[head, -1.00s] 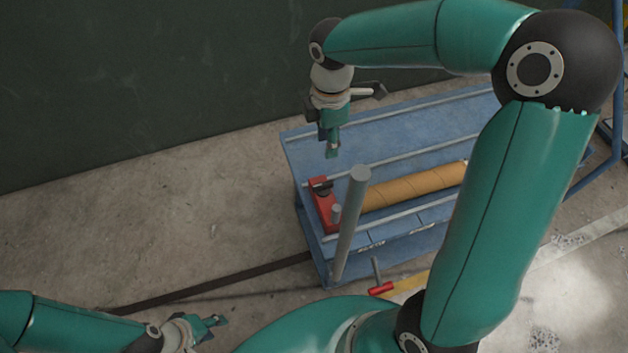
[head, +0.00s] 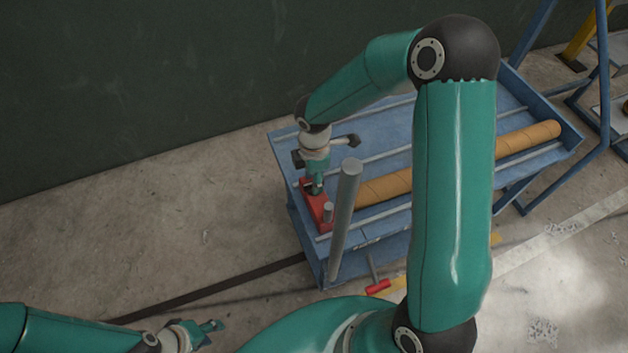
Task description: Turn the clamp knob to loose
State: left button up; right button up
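The red clamp (head: 323,213) sits at the left end of the blue bench (head: 285,150), at the end of a long brown roll (head: 385,186). My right gripper (head: 315,189) points down onto the back part of the clamp. Its fingers cover the place of the dark clamp knob, so I cannot see the knob's angle or whether the fingers grip it. A small grey peg (head: 328,211) stands on the clamp's front part. My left gripper (head: 213,326) is low at the left, away from the bench and over the floor; its finger opening is too small to judge.
A thick grey post (head: 344,222) rises close to the right of the clamp, near my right gripper. A red-handled tool (head: 377,287) is at the bench's front. My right arm hides part of the roll and bench. The floor left of the bench is clear.

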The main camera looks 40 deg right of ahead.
jog(key=shift+f, duration=0.6)
grip_shut()
